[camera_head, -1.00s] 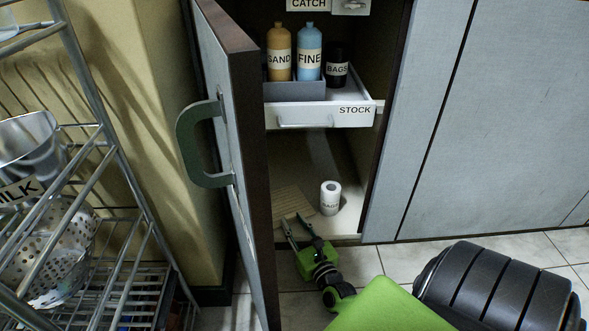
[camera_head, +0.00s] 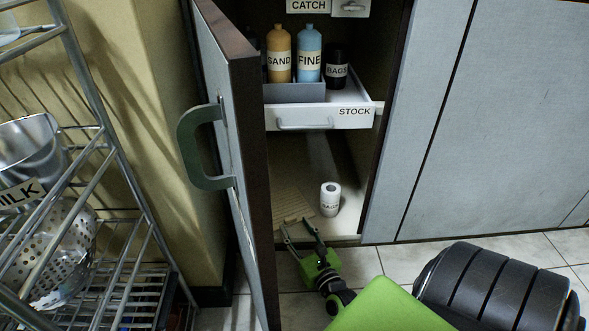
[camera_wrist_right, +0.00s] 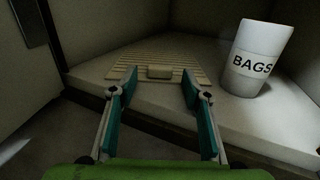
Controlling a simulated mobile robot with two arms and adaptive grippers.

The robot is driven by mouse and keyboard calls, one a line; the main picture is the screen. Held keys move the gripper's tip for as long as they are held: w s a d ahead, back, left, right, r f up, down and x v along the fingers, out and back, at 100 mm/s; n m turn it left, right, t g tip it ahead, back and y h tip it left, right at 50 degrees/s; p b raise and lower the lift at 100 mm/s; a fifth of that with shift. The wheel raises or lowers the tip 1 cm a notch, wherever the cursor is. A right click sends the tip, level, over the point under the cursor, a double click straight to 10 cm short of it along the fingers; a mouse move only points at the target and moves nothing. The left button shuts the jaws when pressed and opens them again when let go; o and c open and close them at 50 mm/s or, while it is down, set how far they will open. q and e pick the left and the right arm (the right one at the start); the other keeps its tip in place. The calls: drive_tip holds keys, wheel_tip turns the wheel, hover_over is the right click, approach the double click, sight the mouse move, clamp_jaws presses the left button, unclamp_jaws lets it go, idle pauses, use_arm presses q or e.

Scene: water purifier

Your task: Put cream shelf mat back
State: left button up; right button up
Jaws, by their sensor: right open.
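The cream shelf mat (camera_head: 292,208) lies flat on the cabinet floor, at the left behind the open door. In the right wrist view the ribbed mat (camera_wrist_right: 160,56) shows a small raised tab (camera_wrist_right: 160,72) at its near edge. My right gripper (camera_head: 301,226) is at the cabinet's front edge. In the right wrist view its fingertips (camera_wrist_right: 159,78) are apart, one on each side of the tab, with nothing clearly held between them. Whether they touch the mat I cannot tell. The door hides part of the mat. My left gripper is out of view.
A white roll labelled BAGS (camera_head: 330,199) stands right of the mat; it also shows in the right wrist view (camera_wrist_right: 257,58). The open door (camera_head: 240,150) stands close left of my arm. The STOCK drawer (camera_head: 345,118) hangs above. A wire rack (camera_head: 100,170) is at far left.

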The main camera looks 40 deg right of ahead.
drive_tip(key=p+v, duration=0.3)
drive_tip(key=v, duration=0.6)
drive_tip(key=shift+s+a+r, duration=0.1)
drive_tip(key=shift+s+r, duration=0.05)
drive_tip(key=shift+s, duration=0.15)
drive_tip(key=shift+s+a+p, duration=0.1)
drive_tip(key=shift+s+p, duration=0.2)
